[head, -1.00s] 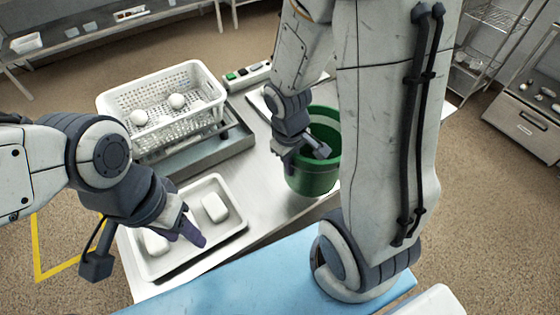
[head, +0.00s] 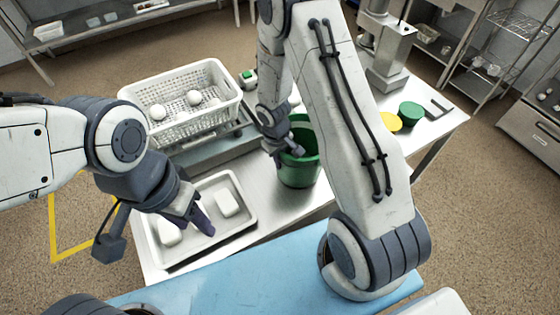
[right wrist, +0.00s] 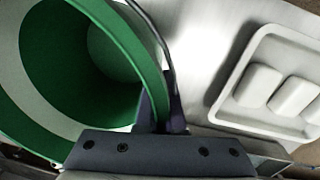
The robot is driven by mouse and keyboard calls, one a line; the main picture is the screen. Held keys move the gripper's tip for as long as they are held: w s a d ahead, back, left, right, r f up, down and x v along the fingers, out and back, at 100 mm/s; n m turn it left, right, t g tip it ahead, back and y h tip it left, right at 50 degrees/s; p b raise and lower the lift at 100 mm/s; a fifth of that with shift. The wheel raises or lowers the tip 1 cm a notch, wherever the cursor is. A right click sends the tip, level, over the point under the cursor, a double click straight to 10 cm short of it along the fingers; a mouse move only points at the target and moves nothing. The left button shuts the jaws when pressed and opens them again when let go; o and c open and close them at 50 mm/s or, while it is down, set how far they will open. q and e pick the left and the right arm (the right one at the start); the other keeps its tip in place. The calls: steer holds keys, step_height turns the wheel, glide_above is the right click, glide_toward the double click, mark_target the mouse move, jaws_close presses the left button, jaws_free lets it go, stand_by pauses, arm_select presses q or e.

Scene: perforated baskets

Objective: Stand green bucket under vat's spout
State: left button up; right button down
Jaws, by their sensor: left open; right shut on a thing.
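The green bucket (head: 300,175) stands upright on or just above the steel table, right of the white tray. My right gripper (head: 291,150) is shut on its rim at the near left side. The right wrist view shows the bucket's open mouth (right wrist: 95,60) with its rim at the fingers (right wrist: 160,115). My left gripper (head: 203,222) is open and empty above the white tray. A grey metal apparatus (head: 388,60) stands at the table's back right, partly behind my right arm. I cannot tell whether it is the vat, and no spout is clearly visible.
The white tray (head: 247,222) holds white blocks. A white perforated basket (head: 185,125) with white balls stands behind it.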

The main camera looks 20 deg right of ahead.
steer(key=shift+f, duration=0.25)
steer(key=shift+f, duration=0.15)
steer(key=c, duration=1)
jaws_free()
